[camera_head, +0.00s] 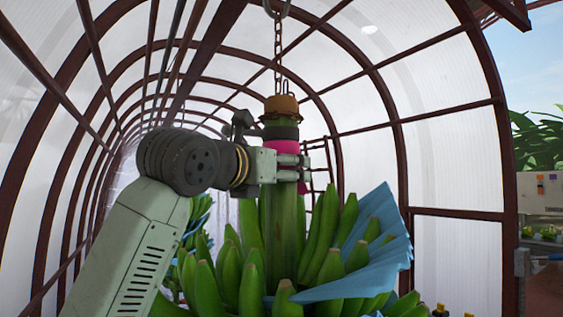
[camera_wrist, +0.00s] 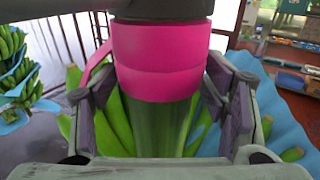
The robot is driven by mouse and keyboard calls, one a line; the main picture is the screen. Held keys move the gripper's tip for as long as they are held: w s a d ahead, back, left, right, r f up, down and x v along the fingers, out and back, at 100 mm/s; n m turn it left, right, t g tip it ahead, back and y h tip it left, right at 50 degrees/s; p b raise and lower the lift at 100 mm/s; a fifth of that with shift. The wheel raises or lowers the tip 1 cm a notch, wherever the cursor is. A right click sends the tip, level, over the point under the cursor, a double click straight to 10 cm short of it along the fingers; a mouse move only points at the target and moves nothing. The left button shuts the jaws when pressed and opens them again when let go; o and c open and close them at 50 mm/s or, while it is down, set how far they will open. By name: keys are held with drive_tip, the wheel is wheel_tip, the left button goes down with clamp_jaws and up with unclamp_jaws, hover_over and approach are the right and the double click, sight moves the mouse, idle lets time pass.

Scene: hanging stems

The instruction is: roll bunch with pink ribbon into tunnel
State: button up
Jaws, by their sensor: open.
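The banana bunch (camera_head: 325,235) hangs stem up from a chain (camera_head: 278,60) with a rusty-brown cap (camera_head: 281,105). A pink ribbon (camera_head: 284,147) wraps its stem below a dark band. The ribbon also shows large in the wrist view (camera_wrist: 160,58). My gripper (camera_head: 290,165) is at the stem at ribbon height. In the wrist view my gripper (camera_wrist: 160,112) has one finger on each side of the stem, open, with a narrow gap visible at the sides. The tunnel (camera_head: 455,150) of arched brown ribs and translucent panels surrounds the bunch and runs back to the left.
Blue sheets (camera_head: 370,240) stick out between the bunch's hands of green fruit. Another bunch with blue sheets (camera_wrist: 18,75) hangs at the left in the wrist view. A shelf with small items (camera_wrist: 292,55) stands at the right. Open sky and plants (camera_head: 540,140) show outside.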

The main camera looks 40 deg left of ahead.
drive_tip(key=shift+w+a, duration=0.1)
drive_tip(key=shift+w, duration=0.3)
drive_tip(key=shift+c, duration=0.2)
clamp_jaws()
idle(0.5)
